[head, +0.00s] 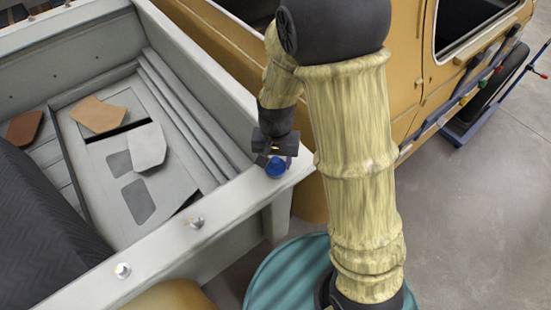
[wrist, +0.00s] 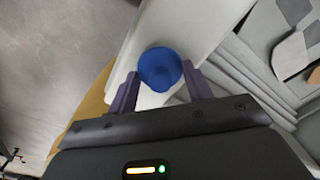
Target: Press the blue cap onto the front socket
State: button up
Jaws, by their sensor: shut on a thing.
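The blue cap (head: 276,168) is at my gripper's tips, over the right end of the pale truck-bed wall top. In the wrist view the cap (wrist: 160,66) sits between the two purple fingers of my gripper (wrist: 160,80), which is shut on it. In the head view my gripper (head: 277,158) points down. Two small metal studs, seemingly sockets, stand on the same wall top: one in the middle (head: 195,222) and one nearer the lower left (head: 122,270). Any socket under the cap is hidden. I cannot tell whether the cap touches the wall top.
The grey truck bed (head: 190,60) holds loose flat panels, a tan one (head: 98,114) and a grey one (head: 146,146). A dark ribbed cover (head: 45,225) lies at left. A tan vehicle body (head: 405,60) stands behind my arm. Open concrete floor (head: 480,200) is at right.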

dwell(0.4)
jog(key=o, duration=1)
jog(key=shift+o, duration=0.6)
jog(key=o, duration=0.4)
jog(key=shift+r+p, duration=3.2)
jog(key=shift+r, duration=0.3)
jog(key=shift+c, duration=0.5)
grip_shut()
